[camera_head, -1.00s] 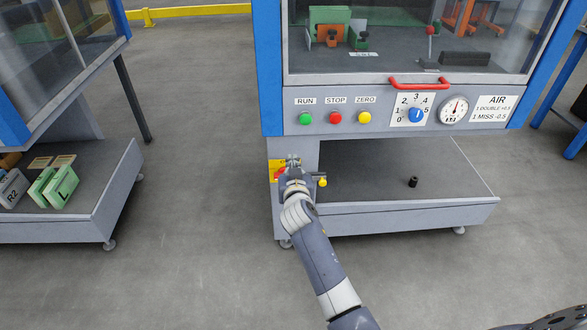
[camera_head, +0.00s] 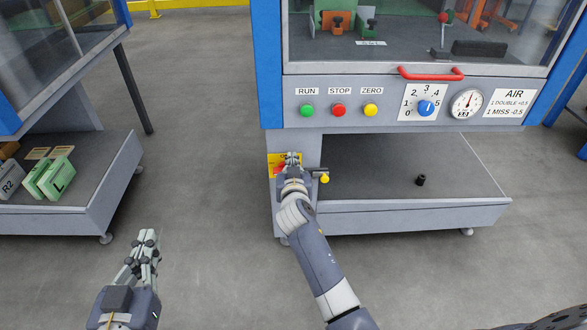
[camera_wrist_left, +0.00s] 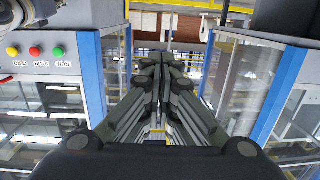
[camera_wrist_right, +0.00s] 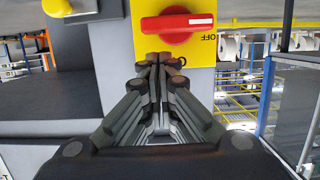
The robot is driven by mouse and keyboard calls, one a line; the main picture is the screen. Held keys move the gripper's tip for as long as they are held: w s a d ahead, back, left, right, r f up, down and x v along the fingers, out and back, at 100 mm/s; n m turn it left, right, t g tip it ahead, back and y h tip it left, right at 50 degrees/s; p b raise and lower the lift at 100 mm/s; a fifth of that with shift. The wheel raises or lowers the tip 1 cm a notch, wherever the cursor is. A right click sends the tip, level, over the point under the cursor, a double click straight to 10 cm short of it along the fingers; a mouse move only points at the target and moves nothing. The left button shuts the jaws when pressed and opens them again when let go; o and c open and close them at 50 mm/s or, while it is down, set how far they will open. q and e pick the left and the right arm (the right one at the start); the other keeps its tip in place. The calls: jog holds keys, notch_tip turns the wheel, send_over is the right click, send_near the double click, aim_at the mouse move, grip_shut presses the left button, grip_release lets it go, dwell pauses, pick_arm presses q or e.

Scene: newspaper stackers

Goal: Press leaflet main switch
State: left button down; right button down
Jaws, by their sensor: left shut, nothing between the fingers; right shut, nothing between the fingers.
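The main switch is a red rotary handle (camera_wrist_right: 178,23) on a yellow plate (camera_wrist_right: 202,50) marked OFF, on the machine's leg under the RUN button. In the head view the yellow plate (camera_head: 273,160) is partly hidden behind my right gripper (camera_head: 291,160). The right gripper is shut and empty, its tips just at the lower edge of the red handle in the right wrist view; I cannot tell whether they touch. My left gripper (camera_head: 149,238) is shut and empty, above the floor at the lower left, away from the switch.
The panel above has a green RUN button (camera_head: 307,110), a red STOP button (camera_head: 338,110), a yellow ZERO button (camera_head: 371,110), a blue dial (camera_head: 426,108) and a gauge (camera_head: 467,103). A yellow knob (camera_head: 325,179) sits right of my right gripper. Green blocks (camera_head: 56,180) lie on the left machine's shelf.

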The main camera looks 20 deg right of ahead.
pick_arm(q)
jog(key=shift+w+d+r+t+h+b, duration=0.2)
jog(key=shift+r+t, duration=0.35)
jog(key=shift+r, duration=0.4)
jog(key=shift+s+d+r+t+h+b, duration=0.2)
jog(key=shift+r+t, duration=0.3)
jog(key=shift+r, duration=0.5)
jog(key=shift+w+d+r+t+h+b, duration=0.1)
jog(key=shift+w+d+r+t, duration=0.15)
jog(key=shift+r+t, duration=0.5)
jog(key=shift+r+g, duration=0.1)
jog(key=shift+g, duration=0.2)
